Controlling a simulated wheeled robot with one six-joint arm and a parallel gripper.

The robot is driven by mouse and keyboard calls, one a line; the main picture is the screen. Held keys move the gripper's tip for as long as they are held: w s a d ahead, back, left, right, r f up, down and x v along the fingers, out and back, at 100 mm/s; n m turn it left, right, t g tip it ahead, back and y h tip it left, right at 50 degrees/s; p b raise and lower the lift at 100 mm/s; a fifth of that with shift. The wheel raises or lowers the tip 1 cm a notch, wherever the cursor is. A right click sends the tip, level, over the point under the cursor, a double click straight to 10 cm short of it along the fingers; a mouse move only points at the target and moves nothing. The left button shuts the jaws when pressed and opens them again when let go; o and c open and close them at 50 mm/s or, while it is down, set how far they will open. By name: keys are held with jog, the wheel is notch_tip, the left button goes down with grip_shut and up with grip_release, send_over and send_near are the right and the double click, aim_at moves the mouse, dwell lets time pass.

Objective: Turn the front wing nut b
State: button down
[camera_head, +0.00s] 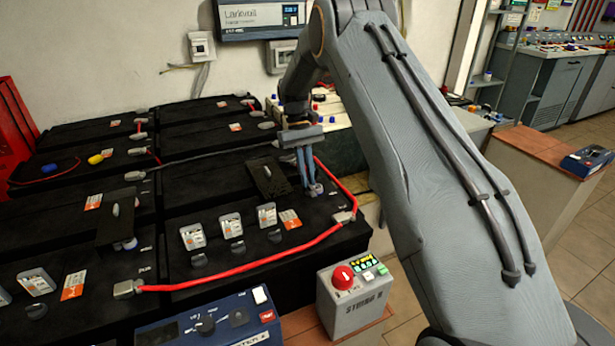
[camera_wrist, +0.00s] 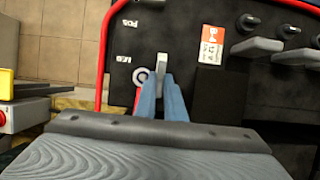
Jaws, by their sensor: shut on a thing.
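The wing nut (camera_wrist: 162,62) shows as a pale grey wing at the fingertips in the wrist view, over the black battery top. In the head view it is mostly hidden by the blue fingers. My gripper (camera_wrist: 173,90) points down at it, with its two blue fingers close together and shut on it. In the head view my gripper (camera_head: 309,188) is at the right part of the front right battery (camera_head: 210,268), beside a raised black cover (camera_head: 268,178). A pale round ring (camera_wrist: 141,76) lies just left of the fingers in the wrist view.
A red cable (camera_head: 250,266) runs along the front battery edge and up past my gripper's right side. Several grey-topped vent caps (camera_head: 231,226) stand left of it. A grey box with a red button (camera_head: 343,276) and a blue instrument (camera_head: 205,322) stand in front.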

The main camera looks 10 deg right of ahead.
jog(key=c, duration=1.8)
grip_release()
jog(key=shift+c, duration=0.2)
jog(key=b+v, duration=0.1)
jog(key=v, duration=0.7)
jog(key=s+r+m+t+p, duration=0.1)
jog(key=s+t, duration=0.1)
jog(key=s, duration=1.7)
jog(key=s+d+r+m+t+p, duration=0.1)
jog(key=s+t+p, duration=0.1)
jog(key=s, duration=1.7)
jog(key=shift+r+t+y, duration=0.2)
jog(key=shift+t+y, duration=0.1)
jog(key=shift+y, duration=0.1)
